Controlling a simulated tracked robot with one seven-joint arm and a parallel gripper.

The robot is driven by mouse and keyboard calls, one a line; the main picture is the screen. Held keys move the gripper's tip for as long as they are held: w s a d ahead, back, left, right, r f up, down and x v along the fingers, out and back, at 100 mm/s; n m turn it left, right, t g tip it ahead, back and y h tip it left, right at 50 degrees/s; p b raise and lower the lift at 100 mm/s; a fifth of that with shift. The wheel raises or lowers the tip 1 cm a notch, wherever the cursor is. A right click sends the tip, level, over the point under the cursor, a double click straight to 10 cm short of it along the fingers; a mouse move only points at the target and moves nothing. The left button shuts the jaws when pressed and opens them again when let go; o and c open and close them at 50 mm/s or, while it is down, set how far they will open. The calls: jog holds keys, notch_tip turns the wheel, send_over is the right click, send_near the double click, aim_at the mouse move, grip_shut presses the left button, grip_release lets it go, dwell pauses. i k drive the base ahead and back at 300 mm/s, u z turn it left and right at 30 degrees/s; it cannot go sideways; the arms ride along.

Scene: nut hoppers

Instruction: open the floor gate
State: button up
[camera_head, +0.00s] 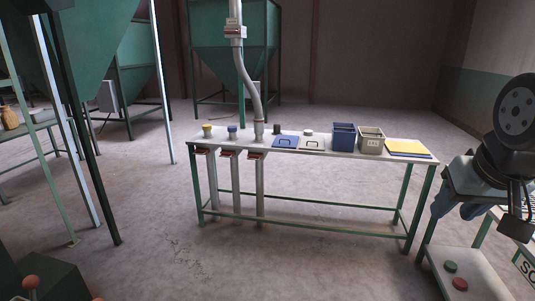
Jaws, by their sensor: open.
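I cannot pick out a floor gate with certainty. Each has a small red-fronted fitting just below the bench top. Another fitting (235,31) of the same kind sits on the pipe from above. My arm hangs at the right edge. Its dark lower end seems to be my gripper (517,228), open, well apart from the bench and pipes; its fingers are hard to make out.
Green hoppers (232,45) stand behind and at left on metal legs. The bench holds a blue bin (344,136), a grey bin (371,140) and a yellow sheet (408,148). A red-brown knob (31,282) shows at lower left. Floor before the bench is clear.

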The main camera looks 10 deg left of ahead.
aim_at(252, 155)
jog(key=z, duration=0.05)
jog(key=i, duration=1.2)
jog(key=u, duration=1.15)
jog(key=k, duration=0.45)
jog(key=z, duration=0.6)
jog(key=i, duration=1.35)
jog(key=u, duration=0.65)
